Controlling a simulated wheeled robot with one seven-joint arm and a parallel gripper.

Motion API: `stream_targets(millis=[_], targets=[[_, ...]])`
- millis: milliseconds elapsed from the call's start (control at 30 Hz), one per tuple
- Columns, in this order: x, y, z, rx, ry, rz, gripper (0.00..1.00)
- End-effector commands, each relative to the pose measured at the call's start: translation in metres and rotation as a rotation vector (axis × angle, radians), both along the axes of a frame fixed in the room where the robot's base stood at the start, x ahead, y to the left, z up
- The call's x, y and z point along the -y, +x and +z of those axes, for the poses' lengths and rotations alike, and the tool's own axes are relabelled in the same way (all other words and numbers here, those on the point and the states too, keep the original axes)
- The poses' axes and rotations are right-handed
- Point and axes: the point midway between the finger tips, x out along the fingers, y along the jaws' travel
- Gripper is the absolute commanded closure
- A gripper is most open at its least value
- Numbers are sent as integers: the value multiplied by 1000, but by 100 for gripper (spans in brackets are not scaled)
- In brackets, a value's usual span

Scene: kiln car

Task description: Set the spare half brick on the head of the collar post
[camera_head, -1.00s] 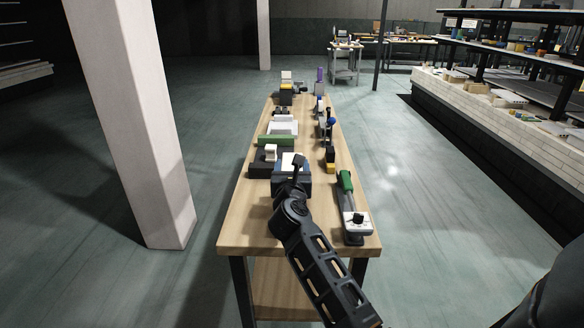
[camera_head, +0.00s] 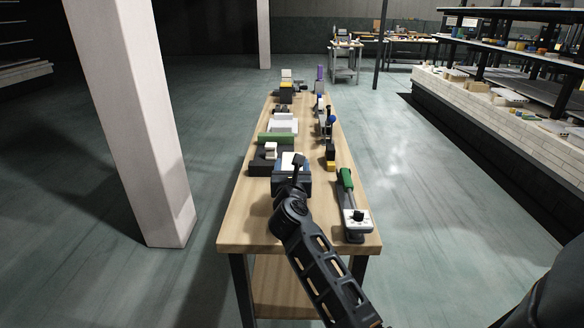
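My arm reaches from the lower right over the near part of the wooden bench. Its dark end, where my gripper (camera_head: 298,160) seems to be, is over a dark blue block with a white top (camera_head: 287,160). The fingers are too small and dark to show whether they are open or shut, or whether they hold anything. A small white block (camera_head: 271,148) sits on a black block just left of it. I cannot tell which piece is the spare half brick. I cannot make out the collar post for certain.
The long bench (camera_head: 240,235) carries a green-handled tool (camera_head: 347,180) at right, a green block (camera_head: 277,137), a white tray (camera_head: 283,124) and a purple upright piece (camera_head: 320,73). A pale pillar (camera_head: 135,120) stands left. A brick-sided car (camera_head: 500,112) with shelves stands right. Floor between is clear.

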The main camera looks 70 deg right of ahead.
Motion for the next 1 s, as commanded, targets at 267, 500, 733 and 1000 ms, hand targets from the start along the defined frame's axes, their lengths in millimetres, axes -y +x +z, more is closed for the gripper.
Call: stream_targets(millis=[267, 500, 733, 1000], targets=[[0, 0, -3, 0, -1, 0, 79], [0, 0, -5, 0, -1, 0, 79], [0, 0, -5, 1, -1, 0, 79], [0, 0, -6, 0, -1, 0, 11]])
